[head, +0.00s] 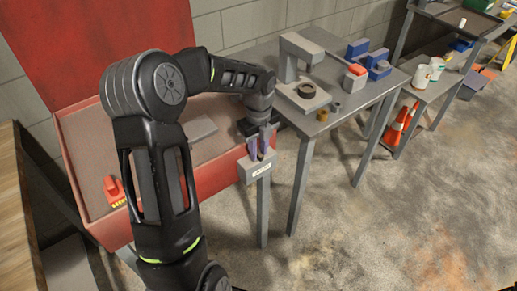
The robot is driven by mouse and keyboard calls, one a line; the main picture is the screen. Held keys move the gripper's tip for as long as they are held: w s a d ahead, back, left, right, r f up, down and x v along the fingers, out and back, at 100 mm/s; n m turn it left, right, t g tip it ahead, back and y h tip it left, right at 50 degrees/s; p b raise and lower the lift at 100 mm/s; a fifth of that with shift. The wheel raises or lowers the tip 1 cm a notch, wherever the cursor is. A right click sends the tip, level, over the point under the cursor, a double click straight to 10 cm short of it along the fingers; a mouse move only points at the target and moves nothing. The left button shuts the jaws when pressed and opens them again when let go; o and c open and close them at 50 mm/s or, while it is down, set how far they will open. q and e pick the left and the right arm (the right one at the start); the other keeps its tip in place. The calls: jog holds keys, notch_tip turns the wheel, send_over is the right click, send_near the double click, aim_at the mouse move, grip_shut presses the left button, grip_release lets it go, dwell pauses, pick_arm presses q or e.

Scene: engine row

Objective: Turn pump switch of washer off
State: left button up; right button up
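The washer (222,151) is a red basin with its red lid raised at the back left. A small grey switch box (257,171) with a white label is on the washer's front right corner. My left gripper (260,151) points down at the top of this box, its two purplish fingers right at the switch. A small yellowish bit shows between the fingertips. The switch lever is mostly hidden by the fingers, so its position and any contact cannot be made out. Whether the fingers are shut on it is unclear. My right gripper is out of view.
A red-handled brush (116,192) lies in the basin. A grey metal table (345,103) on the right holds a grey machine (292,62) and red and blue blocks. Orange cones (398,128) stand beyond. A wooden bench (18,225) is at the left. The floor at right front is clear.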

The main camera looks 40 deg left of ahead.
aim_at(259, 153)
pick_arm(q)
jog(key=shift+r, duration=0.1)
notch_tip(259, 153, up, 8)
jog(key=shift+f+b, duration=0.2)
jog(key=shift+b, duration=0.25)
dwell(0.4)
